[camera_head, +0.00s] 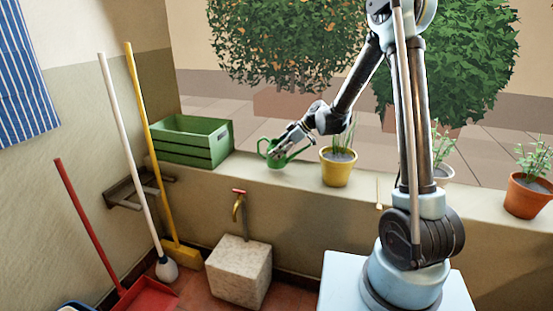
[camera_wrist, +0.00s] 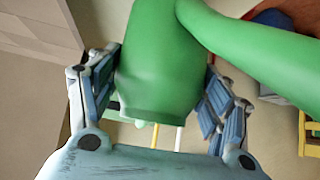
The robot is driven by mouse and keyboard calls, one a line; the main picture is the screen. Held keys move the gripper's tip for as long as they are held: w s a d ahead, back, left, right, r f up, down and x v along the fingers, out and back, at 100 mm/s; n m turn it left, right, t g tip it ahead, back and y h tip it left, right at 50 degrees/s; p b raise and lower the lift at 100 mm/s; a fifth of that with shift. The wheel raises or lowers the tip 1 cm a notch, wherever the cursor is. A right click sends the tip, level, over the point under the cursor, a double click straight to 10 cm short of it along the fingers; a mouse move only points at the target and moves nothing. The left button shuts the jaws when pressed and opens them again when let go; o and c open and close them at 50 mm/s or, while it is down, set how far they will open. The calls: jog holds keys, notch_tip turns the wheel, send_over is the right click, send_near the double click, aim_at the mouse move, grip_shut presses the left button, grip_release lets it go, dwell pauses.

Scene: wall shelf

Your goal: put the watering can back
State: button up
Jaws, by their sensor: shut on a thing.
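The green watering can (camera_head: 276,162) is in my gripper (camera_head: 291,142), at the ledge beside the green crate. In the wrist view the can (camera_wrist: 155,65) fills the space between the two fingers of my gripper (camera_wrist: 162,75), and a long green part of it runs off to the upper right. The fingers are shut on its body from both sides. I cannot tell whether its base touches the ledge. A small wall shelf (camera_head: 122,195) is on the left wall, partly behind the leaning poles.
The ledge (camera_head: 230,172) carries a green crate (camera_head: 180,154), a yellow plant pot (camera_head: 338,172) just right of the can, and a terracotta pot (camera_head: 526,196) farther right. Poles, a red dustpan (camera_head: 148,297) and a stone block (camera_head: 238,272) under a tap stand below.

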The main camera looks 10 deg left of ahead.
jog(key=shift+f, duration=1.75)
jog(key=shift+f, duration=0.1)
jog(key=o, duration=1.6)
jog(key=shift+v, duration=3.8)
